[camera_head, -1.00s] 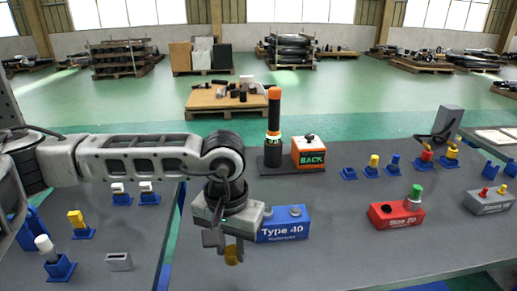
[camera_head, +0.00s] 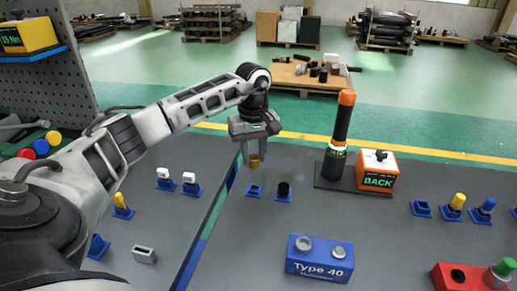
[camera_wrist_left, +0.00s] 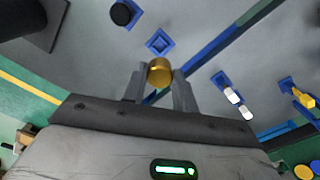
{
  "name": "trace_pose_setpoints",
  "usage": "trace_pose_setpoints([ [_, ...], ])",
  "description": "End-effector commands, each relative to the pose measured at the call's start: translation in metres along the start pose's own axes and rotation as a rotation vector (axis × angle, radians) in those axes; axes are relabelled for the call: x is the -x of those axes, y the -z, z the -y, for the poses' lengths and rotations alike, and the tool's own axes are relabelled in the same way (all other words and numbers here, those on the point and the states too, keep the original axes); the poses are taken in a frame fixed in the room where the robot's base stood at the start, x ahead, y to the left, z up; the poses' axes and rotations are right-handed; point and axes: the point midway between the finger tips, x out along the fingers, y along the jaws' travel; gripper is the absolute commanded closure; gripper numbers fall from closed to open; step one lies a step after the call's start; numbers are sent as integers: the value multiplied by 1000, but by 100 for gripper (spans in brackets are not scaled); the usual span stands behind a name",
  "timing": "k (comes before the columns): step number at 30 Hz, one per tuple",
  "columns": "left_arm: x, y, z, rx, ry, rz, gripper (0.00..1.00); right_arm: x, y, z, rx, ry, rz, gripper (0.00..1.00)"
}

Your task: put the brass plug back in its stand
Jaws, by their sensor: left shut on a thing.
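My left gripper (camera_head: 254,148) is shut on the brass plug (camera_head: 254,162) and holds it upright in the air. A small blue square stand (camera_head: 255,192) shows just below the plug in the head view, with a gap between them; it looks empty. In the left wrist view the gold plug (camera_wrist_left: 160,71) sits between the two fingertips. The empty blue stand (camera_wrist_left: 159,42) lies beyond the plug there, apart from it. My right gripper is not in view.
A blue stand with a black plug (camera_head: 283,189) is close on the right. A tall black post with an orange top (camera_head: 340,130) and an orange BACK box (camera_head: 376,170) stand farther right. A blue Type 40 block (camera_head: 319,262) is in front. White-plug stands (camera_head: 165,180) are left.

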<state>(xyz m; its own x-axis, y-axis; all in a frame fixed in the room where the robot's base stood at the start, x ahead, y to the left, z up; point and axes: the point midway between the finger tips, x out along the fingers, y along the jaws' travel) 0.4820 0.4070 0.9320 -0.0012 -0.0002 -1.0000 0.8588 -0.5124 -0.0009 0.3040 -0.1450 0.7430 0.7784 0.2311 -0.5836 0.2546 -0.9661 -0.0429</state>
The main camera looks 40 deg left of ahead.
Motion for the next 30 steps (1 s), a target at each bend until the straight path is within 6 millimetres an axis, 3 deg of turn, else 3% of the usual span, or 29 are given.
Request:
trace_pose_setpoints([
  [9, 2, -2, 0, -12, 0, 0, 100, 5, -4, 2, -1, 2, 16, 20],
  [18, -21, -2, -1, -12, -1, 1, 100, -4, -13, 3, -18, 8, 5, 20],
  [30, -55, -2, -1, -12, -1, 1, 100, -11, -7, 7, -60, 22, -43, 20],
])
